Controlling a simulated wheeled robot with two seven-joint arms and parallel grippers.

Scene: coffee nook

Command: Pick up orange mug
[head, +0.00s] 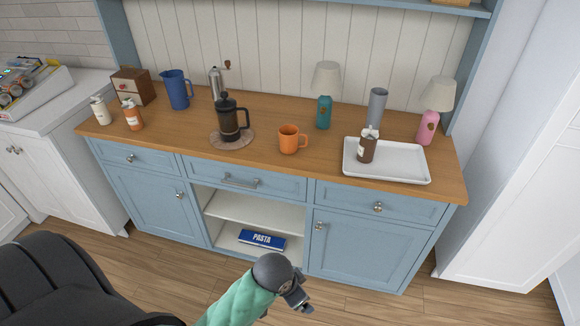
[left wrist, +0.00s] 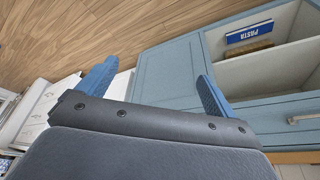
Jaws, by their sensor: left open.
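The orange mug (head: 288,140) stands upright on the wooden counter top, right of the black French press, its handle towards the right. My left gripper (head: 303,301) is low in front of the blue cabinet, well below and apart from the mug. In the left wrist view its two blue fingers (left wrist: 157,70) are spread wide with nothing between them. The mug is not in the left wrist view. My right gripper is in neither view.
A French press (head: 229,120) on a round mat stands left of the mug. The counter's front edge (head: 270,172) is clear. A blue pasta box (head: 262,240) lies in the open shelf.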

